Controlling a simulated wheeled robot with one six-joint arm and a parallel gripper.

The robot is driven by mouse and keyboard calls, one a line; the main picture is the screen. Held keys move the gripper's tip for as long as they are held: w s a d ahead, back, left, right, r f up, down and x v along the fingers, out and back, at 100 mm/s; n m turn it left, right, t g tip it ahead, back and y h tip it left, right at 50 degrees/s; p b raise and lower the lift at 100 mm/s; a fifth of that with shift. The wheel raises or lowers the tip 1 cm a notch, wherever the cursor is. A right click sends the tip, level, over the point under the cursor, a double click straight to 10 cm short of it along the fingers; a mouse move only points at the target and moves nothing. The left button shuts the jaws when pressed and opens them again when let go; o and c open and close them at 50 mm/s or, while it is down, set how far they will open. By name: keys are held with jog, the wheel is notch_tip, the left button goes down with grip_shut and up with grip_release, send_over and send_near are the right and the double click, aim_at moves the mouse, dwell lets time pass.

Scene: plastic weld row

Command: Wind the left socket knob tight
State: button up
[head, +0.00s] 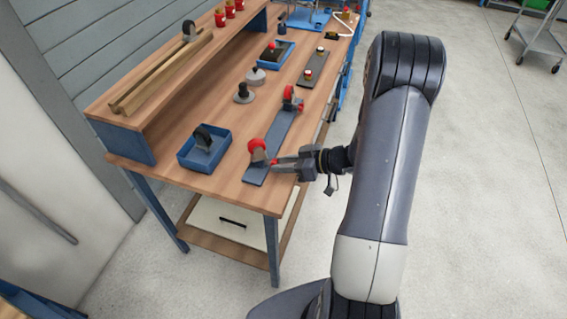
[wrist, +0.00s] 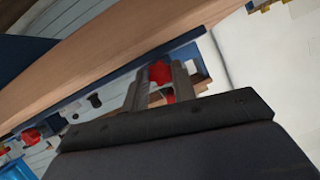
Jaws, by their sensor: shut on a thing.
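A dark grey strip (head: 272,147) lies along the front of the bench and carries two sockets with red knobs. The nearer red knob (head: 257,147) is at the strip's near end. The farther red knob (head: 289,93) is at its far end. My gripper (head: 273,162) reaches in from the right, low over the bench edge, with its fingers at the nearer knob. In the wrist view, red (wrist: 160,72) shows between the two fingers of my gripper (wrist: 161,82), which are shut on it. The knob's thread and seating are hidden.
A blue tray (head: 184,158) holding a dark wheel-like part (head: 203,137) stands left of the strip. A black-knobbed part (head: 243,94) and a grey round part (head: 256,76) stand behind. A raised shelf (head: 130,120) runs along the back.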

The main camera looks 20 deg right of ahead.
jog(key=c, duration=0.4)
jog(key=shift+o, duration=0.2)
jog(key=shift+f+b, duration=0.25)
jog(key=shift+b, duration=0.9)
jog(key=shift+d+m+g+y+b, duration=0.1)
jog(key=shift+m+g+y+b, duration=0.4)
jog(key=shift+b, duration=0.55)
jog(key=shift+w+r+m+g+y+b, duration=0.1)
jog(key=shift+m+g+y+b, duration=0.4)
jog(key=shift+m+b, duration=1.2)
jog(key=o, duration=1)
